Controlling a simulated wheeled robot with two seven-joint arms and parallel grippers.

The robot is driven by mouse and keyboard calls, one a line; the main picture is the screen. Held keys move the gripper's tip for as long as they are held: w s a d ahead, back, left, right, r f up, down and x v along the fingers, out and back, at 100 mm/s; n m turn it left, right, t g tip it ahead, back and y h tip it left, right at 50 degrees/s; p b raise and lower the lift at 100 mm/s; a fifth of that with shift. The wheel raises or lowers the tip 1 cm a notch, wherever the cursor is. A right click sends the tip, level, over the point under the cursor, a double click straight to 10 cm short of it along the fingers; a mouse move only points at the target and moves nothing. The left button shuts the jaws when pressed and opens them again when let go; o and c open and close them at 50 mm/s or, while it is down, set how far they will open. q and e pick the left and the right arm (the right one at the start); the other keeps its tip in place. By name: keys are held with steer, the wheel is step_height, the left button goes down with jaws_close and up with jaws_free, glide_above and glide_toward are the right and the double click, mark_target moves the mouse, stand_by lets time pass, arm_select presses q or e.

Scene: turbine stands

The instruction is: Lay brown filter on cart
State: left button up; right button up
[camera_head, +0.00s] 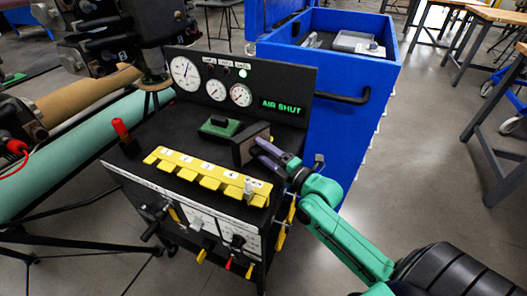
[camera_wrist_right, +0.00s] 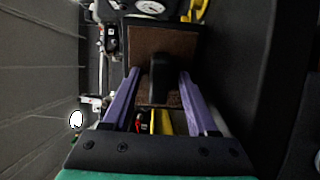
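The brown filter (camera_wrist_right: 140,45) is a square brown panel with a dark rim and a black handle (camera_wrist_right: 160,80), seen in the right wrist view. In the head view, it shows as a dark, tilted plate (camera_head: 246,148) at the right side of the black gauge stand. My right gripper (camera_head: 262,147) reaches it from the right. In the wrist view, its purple fingers (camera_wrist_right: 160,85) stand on either side of the handle, with a gap visible. The blue cart (camera_head: 345,75) stands behind and right of the stand, with grey items in its top. My left gripper is not in view.
The black stand (camera_head: 140,170) carries gauges, an "AIR SHUT" display (camera_head: 283,107), a green block with black handle (camera_head: 219,127) and a yellow numbered rack (camera_head: 205,177). A teal roll (camera_head: 80,150) lies left. Wooden tables (camera_head: 495,15) stand far right. Floor right of the cart is clear.

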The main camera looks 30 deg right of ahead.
steer(key=shift+r, duration=0.25)
steer(key=v, duration=1.2)
steer(key=shift+b, duration=0.3)
steer(key=shift+f, duration=0.15)
